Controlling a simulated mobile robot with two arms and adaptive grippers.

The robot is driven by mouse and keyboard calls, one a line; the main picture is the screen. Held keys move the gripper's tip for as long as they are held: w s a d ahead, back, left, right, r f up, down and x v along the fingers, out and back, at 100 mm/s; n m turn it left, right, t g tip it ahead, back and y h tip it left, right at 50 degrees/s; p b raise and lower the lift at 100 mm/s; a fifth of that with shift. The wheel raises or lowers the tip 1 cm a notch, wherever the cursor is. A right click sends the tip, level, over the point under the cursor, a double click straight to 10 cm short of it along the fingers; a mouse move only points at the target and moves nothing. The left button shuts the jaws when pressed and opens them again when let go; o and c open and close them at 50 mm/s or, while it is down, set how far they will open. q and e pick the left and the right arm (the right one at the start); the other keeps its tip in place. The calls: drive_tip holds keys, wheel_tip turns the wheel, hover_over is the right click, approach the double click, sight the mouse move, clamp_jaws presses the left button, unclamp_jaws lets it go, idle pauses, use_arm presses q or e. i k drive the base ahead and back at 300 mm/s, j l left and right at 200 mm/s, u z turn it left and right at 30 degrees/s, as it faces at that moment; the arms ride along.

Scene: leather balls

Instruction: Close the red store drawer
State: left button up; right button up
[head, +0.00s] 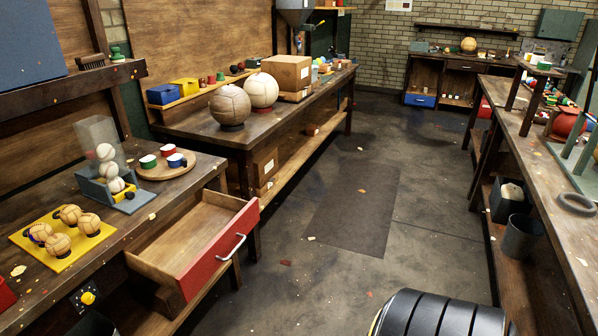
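The red store drawer (219,249) sticks far out from under the left workbench (150,206). Its front is red with a pale metal bar handle (226,249), and its wooden inside (190,236) looks empty. The drawer front faces the aisle, toward the right. Neither of my grippers shows in the head view, so I cannot see whether they are open or shut.
On the left bench are a yellow tray (87,254) of small balls, a clear ball dispenser (98,140) and a round board (155,174) with coloured cups. The aisle floor (330,250) is open. A long bench (545,150) runs along the right.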

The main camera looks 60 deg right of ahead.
sight(181, 252)
drive_tip(key=z, duration=1.25)
